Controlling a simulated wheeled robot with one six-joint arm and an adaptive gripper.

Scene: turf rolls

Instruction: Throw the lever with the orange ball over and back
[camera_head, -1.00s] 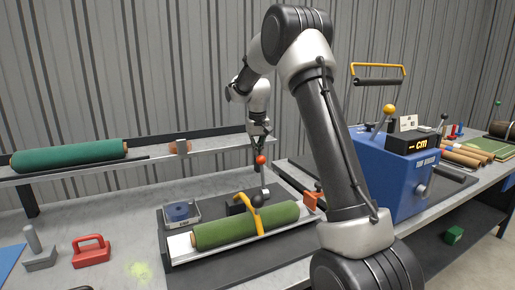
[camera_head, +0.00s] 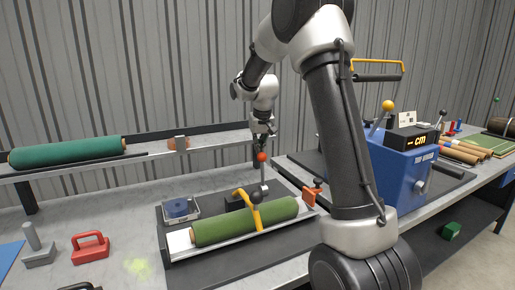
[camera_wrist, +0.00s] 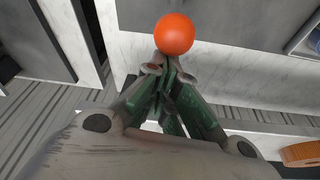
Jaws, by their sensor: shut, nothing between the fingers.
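The orange ball (camera_head: 262,157) tops a thin metal lever (camera_head: 264,174) that stands nearly upright from a dark block behind the green roll. My gripper (camera_head: 262,140) is shut and empty, pointing down just above and behind the ball in the head view. In the wrist view the orange ball (camera_wrist: 174,34) lies just beyond the closed fingertips (camera_wrist: 166,66). I cannot tell whether the fingertips touch it. The lever's shaft is hidden behind the ball in the wrist view.
A green roll (camera_head: 220,230) lies in a tray in front of the lever, with a yellow curved handle (camera_head: 249,209) across it. A blue tape roll (camera_head: 179,208) is to the left. A blue machine (camera_head: 403,176) with a yellow-ball lever (camera_head: 388,106) stands right. A rear shelf carries a dark green roll (camera_head: 70,151).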

